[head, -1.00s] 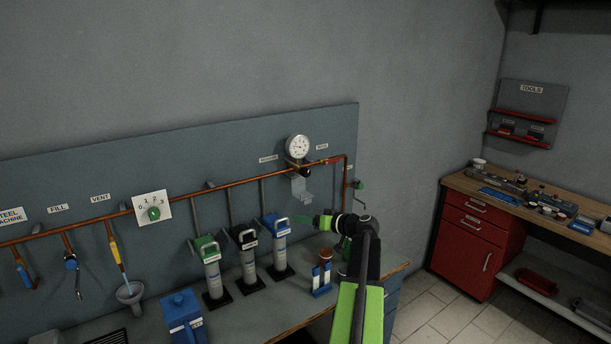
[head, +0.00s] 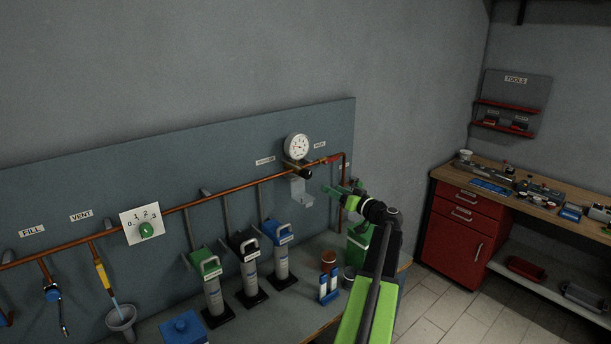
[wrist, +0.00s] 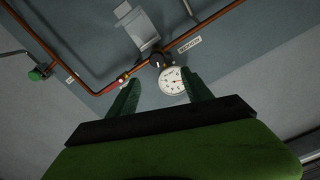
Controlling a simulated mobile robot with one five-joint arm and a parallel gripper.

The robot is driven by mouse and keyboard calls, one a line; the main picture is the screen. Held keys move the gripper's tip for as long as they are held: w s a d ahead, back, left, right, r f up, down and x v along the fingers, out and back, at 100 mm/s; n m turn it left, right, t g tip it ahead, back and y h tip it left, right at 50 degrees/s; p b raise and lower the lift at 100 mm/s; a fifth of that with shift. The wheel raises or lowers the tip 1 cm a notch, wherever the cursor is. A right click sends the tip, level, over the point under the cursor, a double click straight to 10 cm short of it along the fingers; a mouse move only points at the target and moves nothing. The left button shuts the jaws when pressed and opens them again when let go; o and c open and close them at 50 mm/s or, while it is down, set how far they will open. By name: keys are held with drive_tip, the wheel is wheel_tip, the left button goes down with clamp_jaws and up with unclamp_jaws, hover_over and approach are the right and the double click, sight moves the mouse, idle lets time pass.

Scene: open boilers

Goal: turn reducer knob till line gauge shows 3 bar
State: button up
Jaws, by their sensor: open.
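The round white line gauge (head: 297,147) sits on the copper pipe along the panel; its needle is too small to read. The black reducer knob (head: 305,173) is just below it, above a grey bracket. My gripper (head: 341,188) is open and empty, to the right of and slightly below the knob, apart from it. In the wrist view the gauge (wrist: 172,80) shows between the two green fingers of my gripper (wrist: 162,82), with the dark knob (wrist: 158,60) just beyond, partly shadowed. The reducer label (wrist: 190,45) is beside it.
A white dial plate with a green knob (head: 146,230) is on the panel at left. Several handled cylinders (head: 280,265) stand on the bench below the pipe. A green container (head: 358,245) is under my arm. A red cabinet (head: 463,240) stands at right.

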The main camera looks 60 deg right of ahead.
sight(309, 175)
drive_tip(key=x, duration=1)
drive_tip(key=d+x, duration=0.1)
drive_tip(key=x, duration=0.4)
drive_tip(key=shift+w, duration=0.1)
drive_tip(key=shift+w+d, duration=0.15)
drive_tip(key=shift+w, duration=0.45)
clamp_jaws()
drive_tip(key=shift+f, duration=0.2)
drive_tip(key=shift+r, duration=0.1)
drive_tip(key=shift+r+m, duration=0.1)
drive_tip(key=shift+m, duration=0.2)
